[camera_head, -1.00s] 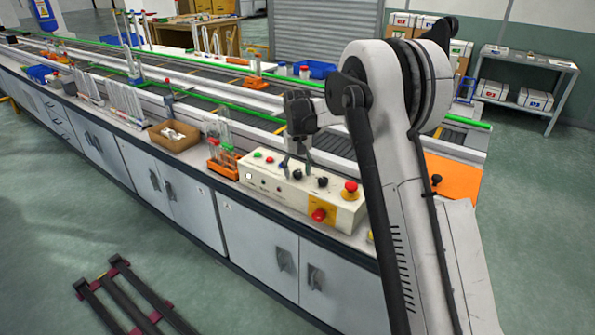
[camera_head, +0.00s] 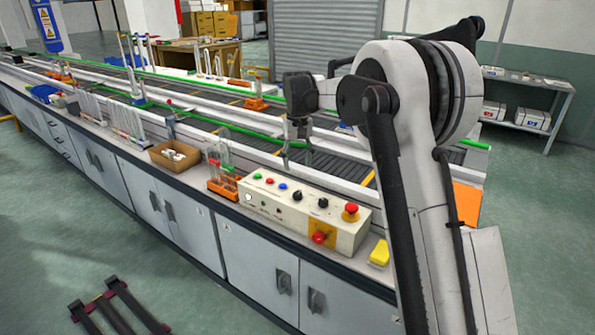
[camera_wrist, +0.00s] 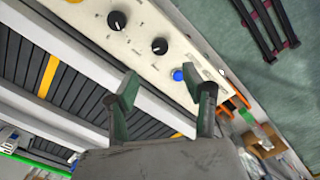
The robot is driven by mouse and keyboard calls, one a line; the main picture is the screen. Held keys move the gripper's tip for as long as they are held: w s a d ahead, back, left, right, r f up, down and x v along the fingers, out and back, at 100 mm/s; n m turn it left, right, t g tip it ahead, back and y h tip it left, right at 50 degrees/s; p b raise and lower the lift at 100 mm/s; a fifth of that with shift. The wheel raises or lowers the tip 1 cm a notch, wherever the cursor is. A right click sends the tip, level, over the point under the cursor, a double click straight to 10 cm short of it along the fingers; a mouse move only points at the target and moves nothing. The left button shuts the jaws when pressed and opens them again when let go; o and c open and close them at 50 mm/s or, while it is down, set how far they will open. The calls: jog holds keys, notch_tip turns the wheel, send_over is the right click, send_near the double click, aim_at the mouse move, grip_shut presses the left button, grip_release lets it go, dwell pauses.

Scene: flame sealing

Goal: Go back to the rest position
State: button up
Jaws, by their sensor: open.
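My gripper (camera_head: 298,150) is raised above the back edge of the cream control box, over the conveyor side, with its fingers pointing down. In the wrist view my gripper (camera_wrist: 165,88) shows two separated fingers with nothing between them. The control box (camera_head: 285,217) stands on the bench and carries coloured buttons, black knobs and red knobs. In the wrist view the control box (camera_wrist: 170,15) lies beyond the fingertips, with two black knobs and a blue button visible. The gripper appears clear of the box.
An orange rack with glass tubes (camera_head: 222,185) stands left of the box, and a cardboard tray (camera_head: 174,155) lies farther left. A yellow block (camera_head: 380,253) sits right of the box. Conveyor rails (camera_head: 240,130) run behind. The floor in front (camera_head: 180,270) is largely free.

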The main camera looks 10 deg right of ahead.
jog(key=shift+r, duration=0.2)
jog(key=s+r+t, duration=0.2)
jog(key=s+r, duration=0.4)
jog(key=s, duration=0.5)
jog(key=s+r+t, duration=0.2)
jog(key=s+r, duration=0.3)
jog(key=s, duration=0.7)
jog(key=s+f+t, duration=0.1)
jog(key=s+f, duration=0.3)
jog(key=s, duration=0.6)
jog(key=s+f+t, duration=0.2)
jog(key=s+f, duration=0.1)
jog(key=s, duration=0.8)
jog(key=shift+s+f+m, duration=0.3)
jog(key=shift+f, duration=0.1)
